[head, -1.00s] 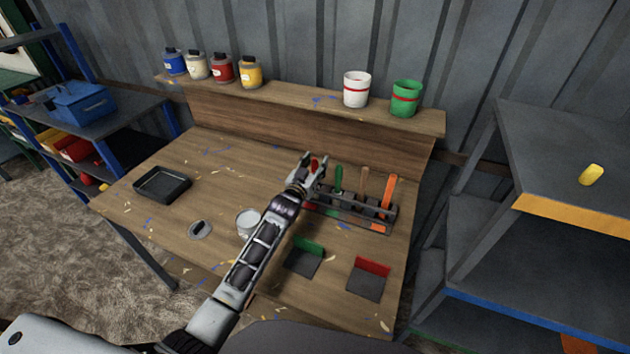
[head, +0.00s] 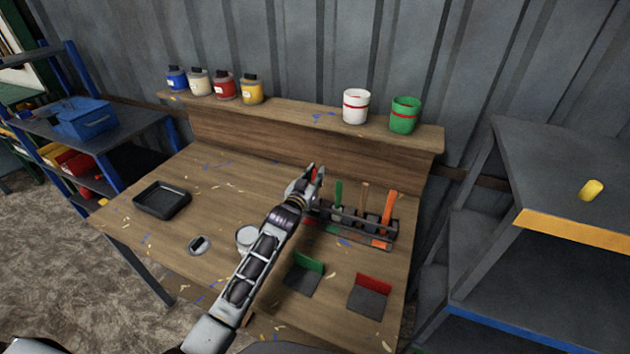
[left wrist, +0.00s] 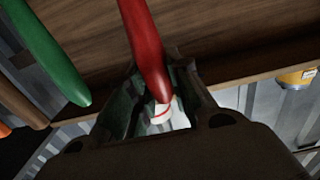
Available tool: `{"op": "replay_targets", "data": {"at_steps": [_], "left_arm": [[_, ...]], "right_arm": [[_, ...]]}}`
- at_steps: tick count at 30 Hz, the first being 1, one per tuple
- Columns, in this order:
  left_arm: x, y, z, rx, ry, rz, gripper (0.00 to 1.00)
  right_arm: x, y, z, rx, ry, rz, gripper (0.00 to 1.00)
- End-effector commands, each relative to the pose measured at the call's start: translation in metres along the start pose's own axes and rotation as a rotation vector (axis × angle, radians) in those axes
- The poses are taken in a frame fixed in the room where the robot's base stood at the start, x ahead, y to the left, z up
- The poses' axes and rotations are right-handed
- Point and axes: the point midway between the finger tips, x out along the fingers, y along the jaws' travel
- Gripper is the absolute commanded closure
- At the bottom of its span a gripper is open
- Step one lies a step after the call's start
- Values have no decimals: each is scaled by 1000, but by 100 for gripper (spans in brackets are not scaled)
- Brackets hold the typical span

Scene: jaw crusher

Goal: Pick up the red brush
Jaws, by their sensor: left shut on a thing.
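The red brush shows as a red handle (left wrist: 145,45) in the left wrist view, running down between the fingers. In the head view only a small red part (head: 314,173) shows at the fingertips. My left gripper (head: 312,178) is shut on the red handle, at the left end of the brush rack (head: 350,222). The wrist view shows the gripper (left wrist: 160,100) close around it. The brush's lower end is hidden by my gripper and arm in the head view. My right gripper is not in view.
A green handle (head: 338,193), a brown handle (head: 364,197) and an orange handle (head: 389,207) stand in the rack just right of the gripper. A white can (head: 246,237) stands beside my forearm. A black tray (head: 161,200) lies at the left. The shelf (head: 300,116) behind holds pots and bottles.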

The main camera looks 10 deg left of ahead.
Motion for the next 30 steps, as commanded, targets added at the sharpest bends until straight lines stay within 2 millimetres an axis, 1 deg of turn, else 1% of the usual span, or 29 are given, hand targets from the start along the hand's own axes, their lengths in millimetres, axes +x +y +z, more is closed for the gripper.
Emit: {"op": "replay_targets", "data": {"at_steps": [1, 9, 12, 15, 21, 30], "left_arm": [[0, 0, -8, 1, 3, 1, 100], [0, 0, -48, 1, 3, 1, 100], [0, 0, -61, 2, 4, 0, 100], [0, 0, -70, 1, 2, 0, 100], [0, 0, -79, 1, 0, 0, 100], [0, 0, -80, 1, 0, 0, 100]], "right_arm": [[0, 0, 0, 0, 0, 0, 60], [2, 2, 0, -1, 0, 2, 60], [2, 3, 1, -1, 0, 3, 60], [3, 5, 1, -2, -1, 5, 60], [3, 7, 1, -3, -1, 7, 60], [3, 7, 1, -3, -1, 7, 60]]}}
